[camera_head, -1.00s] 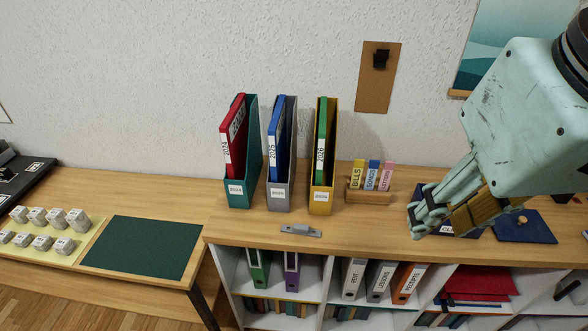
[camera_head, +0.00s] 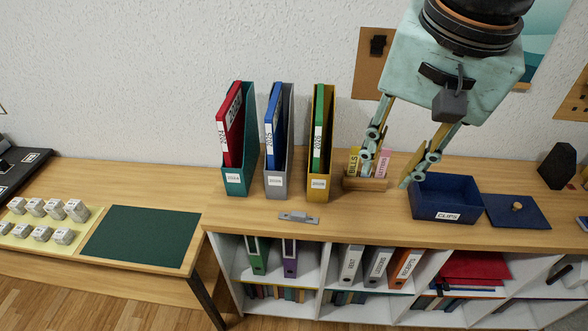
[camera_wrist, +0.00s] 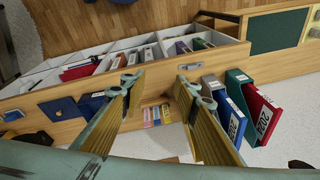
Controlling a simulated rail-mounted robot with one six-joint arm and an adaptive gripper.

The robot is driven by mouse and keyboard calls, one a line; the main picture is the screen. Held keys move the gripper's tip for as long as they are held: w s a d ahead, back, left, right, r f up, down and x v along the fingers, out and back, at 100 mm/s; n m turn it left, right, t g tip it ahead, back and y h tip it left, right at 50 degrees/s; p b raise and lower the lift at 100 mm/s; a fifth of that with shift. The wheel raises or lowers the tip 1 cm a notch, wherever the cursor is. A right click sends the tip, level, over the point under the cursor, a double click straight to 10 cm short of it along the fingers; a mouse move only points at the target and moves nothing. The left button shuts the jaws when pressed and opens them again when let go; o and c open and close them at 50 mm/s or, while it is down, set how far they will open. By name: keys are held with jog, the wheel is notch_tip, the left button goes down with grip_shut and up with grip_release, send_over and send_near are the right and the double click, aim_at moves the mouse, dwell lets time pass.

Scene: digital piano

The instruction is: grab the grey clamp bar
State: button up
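The grey clamp bar (camera_head: 299,218) lies flat near the front edge of the wooden cabinet top (camera_head: 345,225), in front of the grey and yellow magazine files. My gripper (camera_head: 386,176) is open and empty, with its fingers pointing down. It is to the right of the bar and apart from it, in front of the small card holder in the head view. In the wrist view my gripper (camera_wrist: 160,84) shows its two fingers spread wide with nothing between them.
Teal (camera_head: 237,180), grey (camera_head: 277,185) and yellow (camera_head: 318,183) magazine files with binders stand behind the bar. A card holder (camera_head: 365,184), a blue clips box (camera_head: 443,210) and its blue lid (camera_head: 517,211) are to the right. The top around the bar is clear.

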jog(key=w+a+f+m+g, duration=0.1)
jog(key=w+a+f+m, duration=0.25)
jog(key=w+f, duration=0.2)
jog(key=w+a+f+m, duration=0.2)
jog(key=w+f+m, duration=0.2)
jog(key=w, duration=0.3)
jog(key=m+g+p, duration=0.2)
jog(key=m, duration=0.6)
send_over(299, 214)
notch_tip(299, 214, down, 15)
jog(key=shift+n, duration=0.25)
jog(key=shift+f+b, duration=0.7)
jog(key=shift+f, duration=3.45)
jog(key=shift+f, duration=0.15)
jog(key=shift+w+f+b, duration=0.1)
jog(key=shift+f+b, duration=0.25)
jog(key=shift+f, duration=2.15)
jog(key=shift+c, duration=0.3)
jog(key=c, duration=0.7)
